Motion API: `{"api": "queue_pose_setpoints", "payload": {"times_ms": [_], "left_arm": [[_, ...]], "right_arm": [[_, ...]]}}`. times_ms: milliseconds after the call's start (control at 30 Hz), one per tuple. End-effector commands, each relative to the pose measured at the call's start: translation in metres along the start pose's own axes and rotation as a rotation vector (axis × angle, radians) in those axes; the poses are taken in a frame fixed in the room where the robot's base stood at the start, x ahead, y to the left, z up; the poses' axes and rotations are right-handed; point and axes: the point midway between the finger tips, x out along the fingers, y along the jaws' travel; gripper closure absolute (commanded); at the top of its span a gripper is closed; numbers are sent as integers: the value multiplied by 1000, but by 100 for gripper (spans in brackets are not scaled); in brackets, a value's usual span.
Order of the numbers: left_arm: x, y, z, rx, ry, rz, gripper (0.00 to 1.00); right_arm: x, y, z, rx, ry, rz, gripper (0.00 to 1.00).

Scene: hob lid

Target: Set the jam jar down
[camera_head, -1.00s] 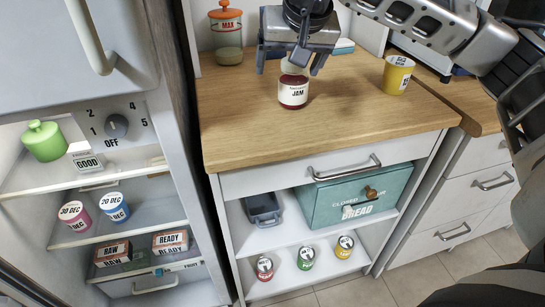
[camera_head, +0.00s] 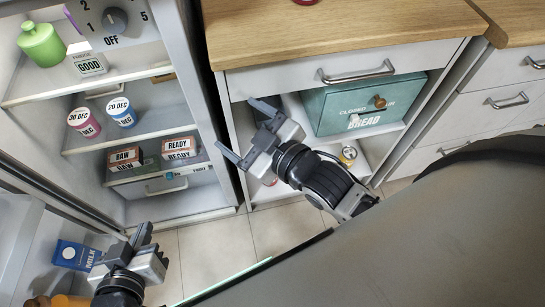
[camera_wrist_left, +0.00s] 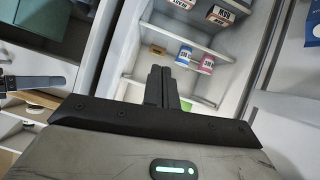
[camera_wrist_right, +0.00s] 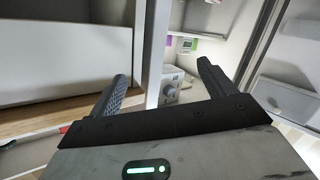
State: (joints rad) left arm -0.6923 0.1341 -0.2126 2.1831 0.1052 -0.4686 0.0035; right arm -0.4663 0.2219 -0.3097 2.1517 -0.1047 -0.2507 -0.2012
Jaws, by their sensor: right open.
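Only the dark red bottom edge of the jam jar (camera_head: 305,2) shows, at the top edge of the head view, over the wooden counter (camera_head: 330,30). The rest of it is cut off. My right gripper (camera_head: 243,130) is open and empty, in front of the cabinet's lower shelves and well away from the jar. Its spread fingers also show in the right wrist view (camera_wrist_right: 163,88), with nothing between them. My left gripper (camera_head: 148,238) is low at the left, near the fridge door. In the left wrist view its fingers (camera_wrist_left: 160,80) are together with nothing between them.
The open fridge (camera_head: 130,210) stands at the left, with a milk carton (camera_head: 76,255) in its door. A teal bread box (camera_head: 350,108) sits on the cabinet shelf, beneath a shut drawer (camera_head: 300,76). The visible counter top is clear.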

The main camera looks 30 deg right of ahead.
Motion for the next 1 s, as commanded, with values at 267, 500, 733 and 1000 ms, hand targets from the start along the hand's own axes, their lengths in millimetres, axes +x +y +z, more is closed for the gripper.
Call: {"api": "queue_pose_setpoints", "payload": {"times_ms": [267,500,733,1000], "left_arm": [[0,0,1,0,-2,0,100],[0,0,2,0,-4,0,100],[-12,1,-14,19,-18,-12,100],[-5,-3,-3,33,-30,-18,100]], "right_arm": [[-61,-38,87,516,-374,-20,17],[-63,-39,89,531,-385,-22,17],[-67,-32,76,498,-407,-21,17],[-66,-34,84,490,-412,-21,23]]}}
